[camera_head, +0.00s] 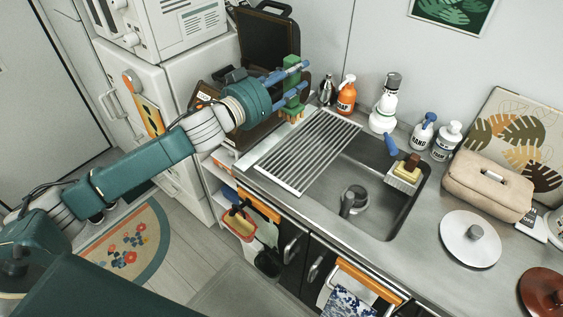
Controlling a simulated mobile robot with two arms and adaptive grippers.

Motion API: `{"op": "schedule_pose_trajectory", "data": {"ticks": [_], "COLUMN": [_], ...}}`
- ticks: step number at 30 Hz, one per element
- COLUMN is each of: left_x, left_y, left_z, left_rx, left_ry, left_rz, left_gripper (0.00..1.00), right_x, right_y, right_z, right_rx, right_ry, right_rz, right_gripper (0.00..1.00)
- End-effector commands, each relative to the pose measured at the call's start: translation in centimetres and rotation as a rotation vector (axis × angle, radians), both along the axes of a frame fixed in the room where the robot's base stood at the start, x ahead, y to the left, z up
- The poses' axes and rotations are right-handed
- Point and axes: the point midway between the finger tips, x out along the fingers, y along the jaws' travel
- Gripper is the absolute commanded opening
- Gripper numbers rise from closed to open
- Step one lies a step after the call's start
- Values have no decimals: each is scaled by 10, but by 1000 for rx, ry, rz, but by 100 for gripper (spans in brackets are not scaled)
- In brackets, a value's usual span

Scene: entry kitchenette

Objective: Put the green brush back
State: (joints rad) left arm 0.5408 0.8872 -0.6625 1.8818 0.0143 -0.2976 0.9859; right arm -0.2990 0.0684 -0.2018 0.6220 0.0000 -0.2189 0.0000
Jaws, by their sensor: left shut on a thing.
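My left gripper (290,83) reaches in over the left end of the counter, behind the drying rack. It is shut on the green brush (292,112), whose green parts show above and below the blue fingers. The brush is held roughly upright, with an orange-brown part at its lower end. Whether that end touches the counter I cannot tell. The fingers hide its middle. My right gripper is not in view.
A roll-up drying rack (310,150) covers the left part of the sink (385,225). An orange bottle (346,97) and white bottles stand behind the sink. A blue-handled brush (391,144) is by the sponge holder. A red caddy (238,224) hangs on the cabinet front.

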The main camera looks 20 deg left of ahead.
Motion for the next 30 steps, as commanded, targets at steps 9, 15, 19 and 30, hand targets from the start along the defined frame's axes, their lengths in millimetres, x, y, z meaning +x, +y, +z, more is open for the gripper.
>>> {"op": "schedule_pose_trajectory", "data": {"ticks": [9, 15, 19, 30], "left_x": [0, 0, 0, 0], "left_y": [0, -1, -1, -1], "left_z": [-5, -49, -84, -154], "left_rx": [1, -4, -4, -2], "left_ry": [2, 8, 7, 1], "left_rz": [1, 2, 2, 0], "left_gripper": [0, 0, 0, 0], "right_x": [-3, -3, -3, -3], "right_y": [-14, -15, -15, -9], "right_z": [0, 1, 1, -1], "right_rx": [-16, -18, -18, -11], "right_ry": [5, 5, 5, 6], "right_rz": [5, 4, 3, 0], "right_gripper": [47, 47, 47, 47]}}
